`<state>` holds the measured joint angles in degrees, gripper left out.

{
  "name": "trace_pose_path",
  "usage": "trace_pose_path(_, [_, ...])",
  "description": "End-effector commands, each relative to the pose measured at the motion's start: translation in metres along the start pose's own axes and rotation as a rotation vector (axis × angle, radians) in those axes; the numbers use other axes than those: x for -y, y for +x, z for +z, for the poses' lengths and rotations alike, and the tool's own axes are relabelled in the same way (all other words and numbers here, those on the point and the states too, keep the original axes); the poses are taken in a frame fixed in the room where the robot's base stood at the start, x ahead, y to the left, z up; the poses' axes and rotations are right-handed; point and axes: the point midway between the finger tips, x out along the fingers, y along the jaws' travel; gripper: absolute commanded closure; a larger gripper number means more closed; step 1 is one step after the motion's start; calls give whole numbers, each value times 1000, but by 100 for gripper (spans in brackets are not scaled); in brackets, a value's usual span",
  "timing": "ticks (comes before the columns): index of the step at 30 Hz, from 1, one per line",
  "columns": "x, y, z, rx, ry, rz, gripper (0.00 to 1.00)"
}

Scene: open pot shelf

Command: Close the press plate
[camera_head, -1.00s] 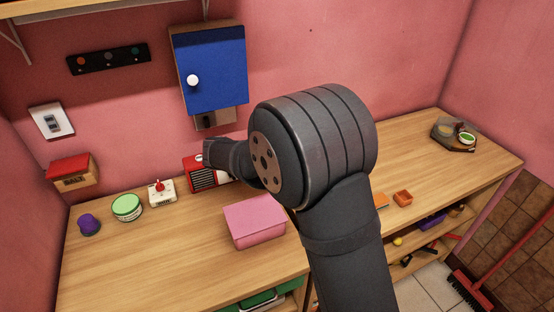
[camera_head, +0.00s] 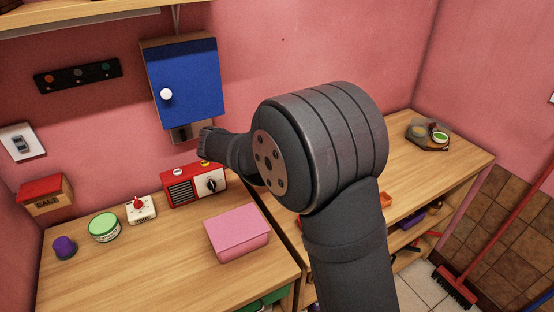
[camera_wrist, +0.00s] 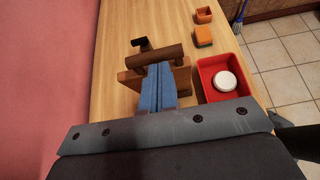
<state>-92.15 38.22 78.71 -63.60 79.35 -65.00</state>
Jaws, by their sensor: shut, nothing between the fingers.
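My gripper (camera_wrist: 158,72) shows in the wrist view as two blue fingers side by side, shut with nothing between them. In the head view my arm hides it. A brown wooden piece, apparently the press (camera_wrist: 130,80), lies beneath and beyond the fingers on the counter. It has a thick dark cylinder (camera_wrist: 145,60) across it and a small dark T-shaped handle (camera_wrist: 140,43) at the far left. The fingers overlap the press in the picture; I cannot tell if they touch it. Much of it is hidden, so the plate's angle cannot be told.
A red tray (camera_wrist: 206,86) with a white disc (camera_wrist: 225,81) stands right of the fingers. A pink box (camera_head: 237,229) and a red radio (camera_head: 181,190) stand left of my arm. Pink wall (camera_wrist: 45,70) bounds the left.

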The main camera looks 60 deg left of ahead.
Motion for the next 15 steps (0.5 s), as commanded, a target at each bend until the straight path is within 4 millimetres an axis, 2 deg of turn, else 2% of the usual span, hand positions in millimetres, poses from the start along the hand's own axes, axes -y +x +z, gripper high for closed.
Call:
trace_pose_path(7, [0, 33, 30, -218, 9, -2, 100])
trace_pose_path(15, [0, 76, 50, -474, 8, -2, 100])
